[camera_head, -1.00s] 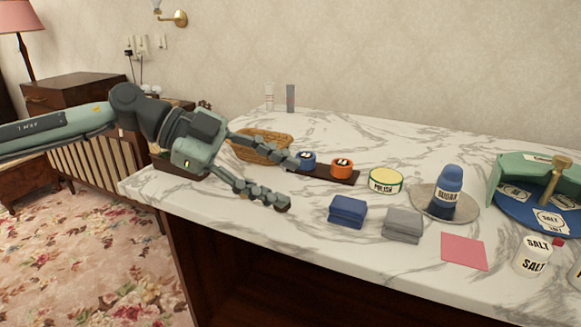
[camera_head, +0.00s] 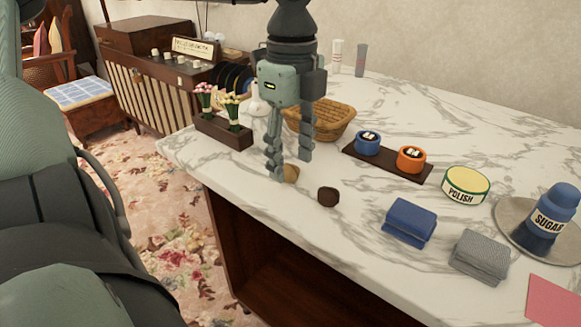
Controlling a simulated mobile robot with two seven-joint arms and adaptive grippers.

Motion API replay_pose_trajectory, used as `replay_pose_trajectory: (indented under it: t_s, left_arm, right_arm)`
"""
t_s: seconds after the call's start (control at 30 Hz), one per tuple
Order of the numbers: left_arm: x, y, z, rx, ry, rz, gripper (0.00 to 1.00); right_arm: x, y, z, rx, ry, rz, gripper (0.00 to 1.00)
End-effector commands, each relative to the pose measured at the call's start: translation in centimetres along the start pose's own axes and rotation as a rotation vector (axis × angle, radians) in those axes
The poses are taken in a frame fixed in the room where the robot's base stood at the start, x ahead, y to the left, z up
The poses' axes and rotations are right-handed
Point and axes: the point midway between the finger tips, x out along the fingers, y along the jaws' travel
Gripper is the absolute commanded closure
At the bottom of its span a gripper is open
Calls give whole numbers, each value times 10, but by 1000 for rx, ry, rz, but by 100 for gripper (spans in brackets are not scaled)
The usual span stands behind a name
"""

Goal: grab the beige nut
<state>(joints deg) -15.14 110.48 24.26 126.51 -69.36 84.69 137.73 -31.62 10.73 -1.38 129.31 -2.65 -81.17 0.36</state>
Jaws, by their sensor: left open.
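The beige nut (camera_head: 292,174) sits on the marble countertop near its left front edge. My left gripper (camera_head: 290,166) points down over it and is open. One finger is close beside the nut's left side and overlaps it slightly in the picture; the other finger is behind and to its right. I cannot tell whether either finger touches it. A dark brown nut (camera_head: 328,196) lies a little to the right and nearer. My right gripper is not in view.
A wicker basket (camera_head: 325,122) stands behind the gripper, and a planter with flowers (camera_head: 222,132) to its left. A dark tray (camera_head: 387,165) holds a blue and an orange container. Folded blue cloth (camera_head: 410,222), grey cloth (camera_head: 481,256) and a polish tin (camera_head: 466,186) lie to the right.

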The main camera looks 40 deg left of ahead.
Motion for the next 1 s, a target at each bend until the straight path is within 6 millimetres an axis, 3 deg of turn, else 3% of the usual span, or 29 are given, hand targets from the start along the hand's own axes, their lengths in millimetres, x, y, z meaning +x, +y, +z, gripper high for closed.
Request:
replay_pose_trajectory:
  t_s: [0.13,0.4,0.7,1.0]
  left_arm:
    - [17,0,0,0,0,1,50]
    - [20,0,0,-1,1,-2,50]
    - [20,0,0,-1,1,-2,87]
    - [20,0,0,-1,1,-2,88]
  right_arm:
    - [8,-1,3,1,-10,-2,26]
    - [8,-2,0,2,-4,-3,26]
    - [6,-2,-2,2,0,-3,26]
    - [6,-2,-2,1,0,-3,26]
